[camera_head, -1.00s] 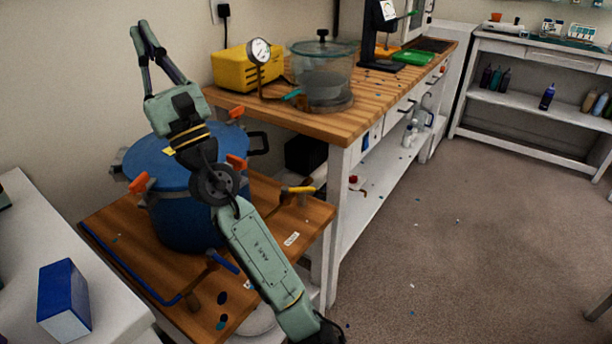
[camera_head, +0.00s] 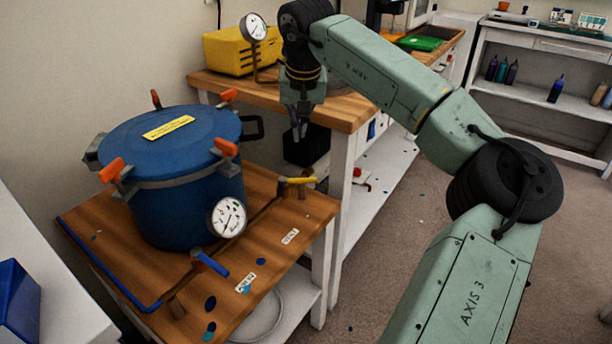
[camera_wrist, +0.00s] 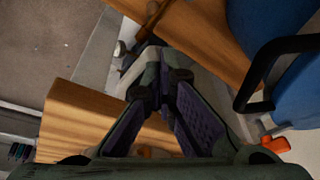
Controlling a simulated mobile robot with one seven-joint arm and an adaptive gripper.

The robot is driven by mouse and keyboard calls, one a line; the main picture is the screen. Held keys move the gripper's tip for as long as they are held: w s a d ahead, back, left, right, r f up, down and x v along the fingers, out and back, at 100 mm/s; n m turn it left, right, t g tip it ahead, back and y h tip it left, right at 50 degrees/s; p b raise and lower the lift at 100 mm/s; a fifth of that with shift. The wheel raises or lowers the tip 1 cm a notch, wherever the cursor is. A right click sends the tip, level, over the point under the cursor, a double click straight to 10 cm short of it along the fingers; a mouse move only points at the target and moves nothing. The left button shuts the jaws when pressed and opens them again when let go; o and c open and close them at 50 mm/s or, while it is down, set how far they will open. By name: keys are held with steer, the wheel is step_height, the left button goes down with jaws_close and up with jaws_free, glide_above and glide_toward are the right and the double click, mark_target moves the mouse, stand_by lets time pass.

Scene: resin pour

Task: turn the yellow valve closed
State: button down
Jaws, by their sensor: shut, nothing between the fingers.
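The yellow valve (camera_head: 300,180) is a small lever at the far right end of the brown pipe on the low wooden table. Its lever points right in the picture, at an angle to the pipe. My gripper (camera_head: 299,133) points down above the yellow valve, a little behind it in the picture, apart from it. Its fingers are shut and empty. In the wrist view my gripper (camera_wrist: 166,76) shows its fingertips together, with pipework (camera_wrist: 152,12) at the top edge; I cannot make out the yellow lever there.
A blue pressure pot (camera_head: 185,200) with orange-handled clamps stands left of my gripper. A pressure gauge (camera_head: 227,217) and a blue-handled valve (camera_head: 210,262) are along the pipe. The wooden workbench (camera_head: 345,115) with a yellow box (camera_head: 228,60) is close behind. Open floor lies right.

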mark_target(299, 181)
steer(key=shift+h, duration=0.3)
steer(key=x, duration=0.3)
steer(key=d+x, duration=0.1)
steer(key=x, duration=0.7)
steer(key=shift+s+d, duration=0.1)
steer(key=shift+d, duration=0.1)
steer(key=s, duration=0.4)
steer(key=shift+r, duration=0.4)
